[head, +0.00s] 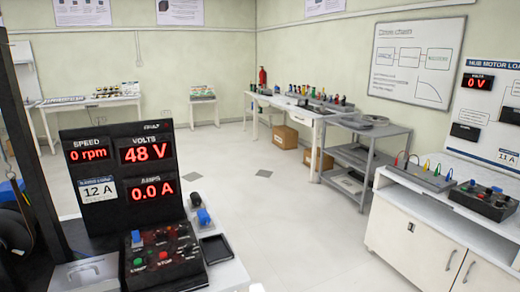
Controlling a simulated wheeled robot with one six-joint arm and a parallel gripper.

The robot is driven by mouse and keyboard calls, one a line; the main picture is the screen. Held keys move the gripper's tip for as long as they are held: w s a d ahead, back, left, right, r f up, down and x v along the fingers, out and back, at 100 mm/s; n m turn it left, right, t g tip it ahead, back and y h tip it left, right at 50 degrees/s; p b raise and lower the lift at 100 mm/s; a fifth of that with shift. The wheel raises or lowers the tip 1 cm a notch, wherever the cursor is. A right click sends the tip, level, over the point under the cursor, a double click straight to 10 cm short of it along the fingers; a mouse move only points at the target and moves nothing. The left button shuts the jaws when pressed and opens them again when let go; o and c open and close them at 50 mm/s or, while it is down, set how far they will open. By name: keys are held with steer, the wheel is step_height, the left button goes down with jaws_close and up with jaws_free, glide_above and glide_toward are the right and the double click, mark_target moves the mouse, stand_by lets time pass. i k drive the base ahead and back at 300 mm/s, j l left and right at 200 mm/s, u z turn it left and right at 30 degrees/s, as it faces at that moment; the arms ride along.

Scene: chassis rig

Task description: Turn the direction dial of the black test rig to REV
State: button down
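The black test rig stands at the near left, with a black display panel (118,165) reading 0 rpm, 48 V and 0.0 A in red. Below it sits a black control box (160,252) with a blue knob (136,238), darker knobs along its top row, a green button (137,262) and a red STOP button (163,255). The labels beside the knobs are too small to read, so I cannot tell which is the direction dial or where it points. My gripper is not in view.
A blue-tipped part (204,217) and a small black tray (215,249) lie right of the control box. A dark upright (30,150) stands at the left edge. A white cabinet (425,230) with another black control box (484,200) is at right. The middle floor (290,220) is clear.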

mark_target(182, 229)
steer(key=k+l, duration=0.2)
steer(key=i+l, duration=0.1)
steer(key=l, duration=0.2)
steer(key=u, duration=1.25)
steer(key=i+l+u, duration=0.15)
steer(key=i+l, duration=0.4)
steer(key=i, duration=0.2)
steer(key=i+l+u, duration=0.2)
steer(key=i+l, duration=0.4)
steer(key=i, duration=0.15)
